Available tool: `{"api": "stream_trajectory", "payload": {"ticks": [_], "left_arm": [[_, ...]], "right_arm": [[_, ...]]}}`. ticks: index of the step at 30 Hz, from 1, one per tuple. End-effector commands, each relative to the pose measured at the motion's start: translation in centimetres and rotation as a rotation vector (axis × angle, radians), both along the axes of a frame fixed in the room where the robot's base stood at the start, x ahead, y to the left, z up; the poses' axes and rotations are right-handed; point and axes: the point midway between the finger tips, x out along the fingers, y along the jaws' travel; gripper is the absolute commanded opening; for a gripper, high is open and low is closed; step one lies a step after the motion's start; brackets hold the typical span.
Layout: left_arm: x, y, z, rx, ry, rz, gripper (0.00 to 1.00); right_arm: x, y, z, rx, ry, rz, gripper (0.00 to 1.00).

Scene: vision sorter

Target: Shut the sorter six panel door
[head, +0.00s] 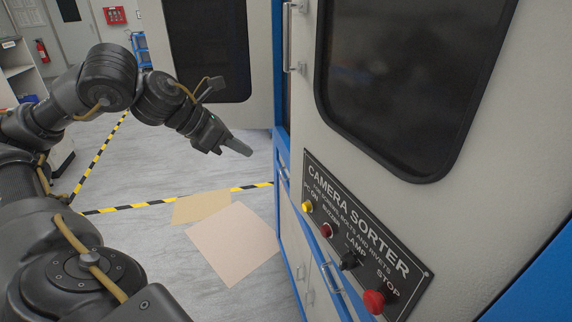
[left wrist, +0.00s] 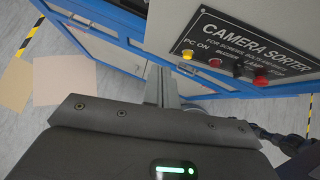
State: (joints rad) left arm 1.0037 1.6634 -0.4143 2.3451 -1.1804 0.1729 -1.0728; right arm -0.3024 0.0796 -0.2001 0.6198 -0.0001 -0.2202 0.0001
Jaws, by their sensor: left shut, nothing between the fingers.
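The sorter's pale upper front panel (head: 400,195) fills the right of the head view, with a large dark window and a metal bar handle (head: 288,40) on its left edge. A narrow dark and blue strip shows beside that edge; I cannot tell how far any door stands open. A second pale panel (head: 262,60) with a dark window is further back, left of the handle. My left gripper (head: 240,149) is shut and empty, left of the sorter and below the handle, apart from it. Its grey fingers (left wrist: 164,88) point toward the sorter in the left wrist view. My right gripper is not in view.
A black CAMERA SORTER sign (head: 365,235) carries yellow and red buttons and a knob; it also shows in the left wrist view (left wrist: 245,50). Lower cabinet doors have handles. Two flat sheets (head: 235,243) lie on the floor by striped tape. Floor left of the sorter is open.

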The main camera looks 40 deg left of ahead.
Motion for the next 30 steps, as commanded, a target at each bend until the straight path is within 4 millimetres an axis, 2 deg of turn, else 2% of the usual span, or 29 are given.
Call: {"api": "stream_trajectory", "payload": {"ticks": [5, 11, 25, 30], "left_arm": [[-0.5, 0.0, -0.5, 0.048, 0.005, -0.047, 0.00], [0.2, -0.4, -1.2, 0.045, 0.005, -0.048, 0.00], [6.0, -3.2, -7.5, 0.041, 0.007, -0.046, 0.00], [8.2, -4.2, -7.1, 0.040, 0.003, -0.045, 0.00]], "right_arm": [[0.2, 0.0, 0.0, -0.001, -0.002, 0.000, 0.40], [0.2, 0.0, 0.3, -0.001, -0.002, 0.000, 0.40], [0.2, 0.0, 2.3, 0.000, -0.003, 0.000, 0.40], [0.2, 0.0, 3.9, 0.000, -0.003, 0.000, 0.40]]}}
